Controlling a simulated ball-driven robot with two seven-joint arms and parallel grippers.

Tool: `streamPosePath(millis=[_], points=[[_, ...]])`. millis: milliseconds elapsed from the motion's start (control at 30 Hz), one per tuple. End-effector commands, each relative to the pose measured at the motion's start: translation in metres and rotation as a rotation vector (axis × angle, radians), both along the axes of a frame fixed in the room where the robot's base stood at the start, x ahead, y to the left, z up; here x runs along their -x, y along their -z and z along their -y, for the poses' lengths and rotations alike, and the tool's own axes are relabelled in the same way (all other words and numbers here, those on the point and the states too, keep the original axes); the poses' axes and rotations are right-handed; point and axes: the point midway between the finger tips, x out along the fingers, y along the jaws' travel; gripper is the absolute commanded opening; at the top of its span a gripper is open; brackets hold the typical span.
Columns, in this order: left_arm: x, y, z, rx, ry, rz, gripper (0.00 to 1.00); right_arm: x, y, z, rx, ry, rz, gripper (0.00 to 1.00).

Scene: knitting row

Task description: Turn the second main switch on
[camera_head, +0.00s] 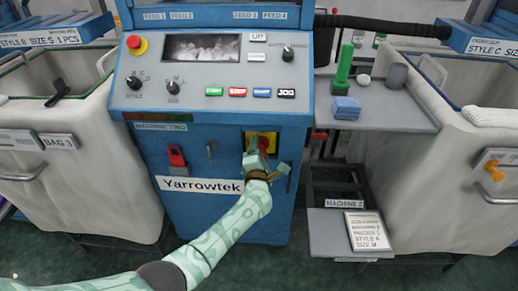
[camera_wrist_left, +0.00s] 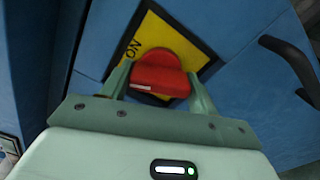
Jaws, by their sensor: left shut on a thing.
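The main switch is a red knob (camera_wrist_left: 160,75) on a yellow plate (camera_wrist_left: 152,34) with a black border and the word ON on it. My left gripper (camera_wrist_left: 160,84) has a finger on each side of the knob and is shut on it. In the head view the yellow plate (camera_head: 270,137) shows on the blue front of machine two (camera_head: 222,218). There my left gripper (camera_head: 257,160) covers most of the knob. The knob's exact angle against the markings is hard to tell. My right gripper is not in view.
A control panel (camera_head: 135,98) with buttons juts out above. A dark handle (camera_wrist_left: 290,62) is beside the plate.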

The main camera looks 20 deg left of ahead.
Motion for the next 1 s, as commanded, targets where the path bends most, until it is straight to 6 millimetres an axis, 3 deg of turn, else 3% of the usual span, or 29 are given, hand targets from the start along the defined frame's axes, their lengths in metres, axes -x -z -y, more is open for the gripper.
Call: streamPosePath(millis=[500, 1000], points=[[0.0, 0.0, 0.001, -0.325, 0.002, -0.095, 0.37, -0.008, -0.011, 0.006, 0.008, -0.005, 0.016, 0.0], [0.0, 0.002, 0.001, -0.389, 0.003, -0.114, 0.37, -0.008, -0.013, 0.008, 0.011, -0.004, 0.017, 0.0]])
